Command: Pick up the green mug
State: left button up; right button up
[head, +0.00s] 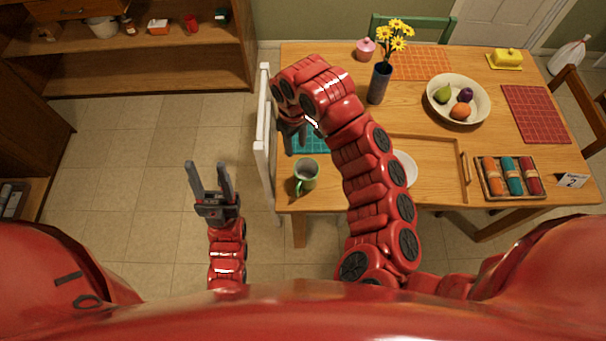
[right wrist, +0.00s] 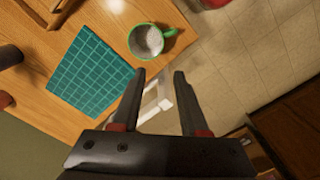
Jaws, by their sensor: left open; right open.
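The green mug (head: 306,176) stands upright near the left front corner of the wooden table. It also shows in the right wrist view (right wrist: 147,41), beyond my fingertips, with its handle to the right and a greyish white inside. My right gripper (head: 292,136) is above the table's left edge, behind the mug in the head view and apart from it. In the right wrist view its fingers (right wrist: 160,74) are apart with nothing between them. My left gripper (head: 209,168) is open and empty over the floor, left of the table.
A teal grid placemat (right wrist: 92,72) lies beside the mug. A white chair (head: 262,135) stands at the table's left edge. A fruit bowl (head: 440,108) is farther back.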

aim_at(297, 165)
jog(key=f+b, duration=0.4)
jog(key=f, duration=0.8)
jog(key=shift+s+f+b, duration=0.15)
jog(key=shift+s+b, duration=0.05)
jog(key=shift+b, duration=0.1)
jog(key=f+p, duration=0.1)
jog(key=f, duration=0.2)
jog(key=shift+s+d+f+p, duration=0.2)
jog(key=shift+s+f+p, duration=0.05)
jog(key=shift+s+p, duration=0.15)
jog(key=shift+w+f, duration=0.1)
jog(key=shift+f, duration=0.45)
grip_shut()
